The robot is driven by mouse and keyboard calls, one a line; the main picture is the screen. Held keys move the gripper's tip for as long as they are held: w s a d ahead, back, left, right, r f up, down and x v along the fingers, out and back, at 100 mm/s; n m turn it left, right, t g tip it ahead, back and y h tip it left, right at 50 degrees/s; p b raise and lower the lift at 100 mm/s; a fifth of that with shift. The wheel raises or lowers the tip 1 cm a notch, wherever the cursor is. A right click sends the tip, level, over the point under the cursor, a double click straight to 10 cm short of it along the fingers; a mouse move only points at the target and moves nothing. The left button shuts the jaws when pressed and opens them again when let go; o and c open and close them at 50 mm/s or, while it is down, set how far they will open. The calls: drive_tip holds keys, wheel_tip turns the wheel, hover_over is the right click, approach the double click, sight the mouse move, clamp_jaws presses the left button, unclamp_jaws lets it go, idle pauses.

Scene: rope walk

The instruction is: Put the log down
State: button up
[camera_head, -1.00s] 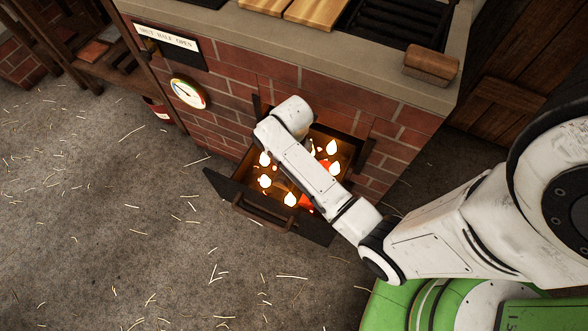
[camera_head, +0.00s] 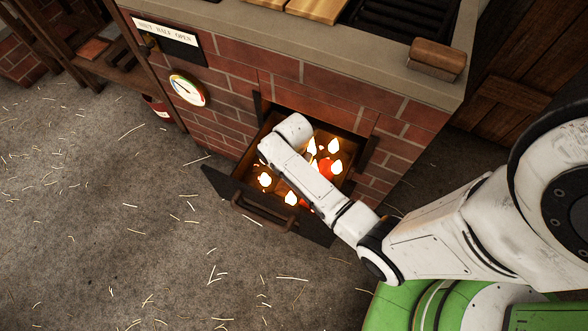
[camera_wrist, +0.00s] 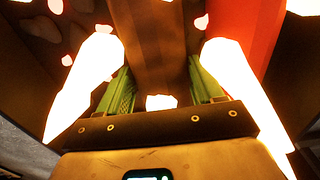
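The log (camera_wrist: 150,40) is a brown wooden piece in the wrist view, between the two green fingers of my gripper (camera_wrist: 158,75). The fingers sit against both its sides, so my gripper looks shut on it. In the head view my gripper and the log are hidden behind my white arm, which reaches down into an open drawer. Bright flames (camera_wrist: 85,85) also stand on both sides of my gripper.
The brick stove (camera_head: 300,90) has a stone top with a wooden block (camera_head: 437,58) at its right corner. A round gauge (camera_head: 187,90) and a sign (camera_head: 165,35) are on its front. The straw-strewn floor at left is clear.

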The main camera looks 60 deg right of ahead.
drive_tip(key=shift+o, duration=0.8)
wheel_tip(320, 180, up, 12)
drive_tip(key=p, duration=0.3)
drive_tip(key=shift+p, duration=0.3)
drive_tip(key=shift+a+r, duration=0.1)
drive_tip(key=shift+r, duration=0.1)
